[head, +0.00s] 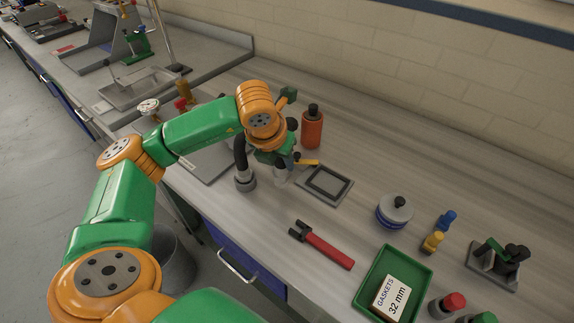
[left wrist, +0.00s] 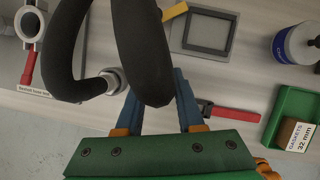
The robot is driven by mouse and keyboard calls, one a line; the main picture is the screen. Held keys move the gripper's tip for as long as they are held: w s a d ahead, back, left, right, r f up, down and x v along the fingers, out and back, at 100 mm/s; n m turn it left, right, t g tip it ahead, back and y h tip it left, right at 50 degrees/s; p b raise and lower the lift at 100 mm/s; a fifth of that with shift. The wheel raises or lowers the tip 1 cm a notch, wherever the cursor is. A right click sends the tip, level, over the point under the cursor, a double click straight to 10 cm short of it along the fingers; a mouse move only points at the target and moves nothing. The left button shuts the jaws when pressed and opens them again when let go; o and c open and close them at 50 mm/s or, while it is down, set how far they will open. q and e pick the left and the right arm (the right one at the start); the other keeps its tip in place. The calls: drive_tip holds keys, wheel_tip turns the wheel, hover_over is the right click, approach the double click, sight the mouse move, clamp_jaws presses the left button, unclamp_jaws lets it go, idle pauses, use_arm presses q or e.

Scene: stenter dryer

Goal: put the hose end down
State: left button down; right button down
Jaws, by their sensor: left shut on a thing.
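My left gripper (head: 279,163) is shut on the black hose (head: 240,152) near its end, above the bench. A pale end fitting (head: 280,175) shows just below the gripper in the head view. The other end of the hose runs down into a round grey fitting (head: 245,182) on the bench. In the left wrist view the hose (left wrist: 143,50) loops over, passes between the blue fingers (left wrist: 157,92) and hides what is under it. I cannot tell whether the held end touches the bench. My right gripper is not in view.
A dark-framed grey plate (head: 327,185) lies just right of the gripper, with a yellow piece (head: 308,162) by it. An orange bottle (head: 312,128) stands behind. A red-handled tool (head: 325,247), a lidded pot (head: 394,212) and a green tray (head: 369,287) lie to the right.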

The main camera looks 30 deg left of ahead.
sight(283, 172)
use_arm(q)
drive_tip(key=p+x, duration=0.2)
drive_tip(key=x, duration=0.3)
drive_tip(key=shift+s+a+f, duration=0.1)
drive_tip(key=shift+s+a, duration=0.05)
drive_tip(key=shift+s, duration=0.05)
drive_tip(key=shift+f, duration=0.15)
drive_tip(key=shift+f+b, duration=0.15)
drive_tip(key=shift+b, duration=0.15)
drive_tip(key=c, duration=0.5)
unclamp_jaws()
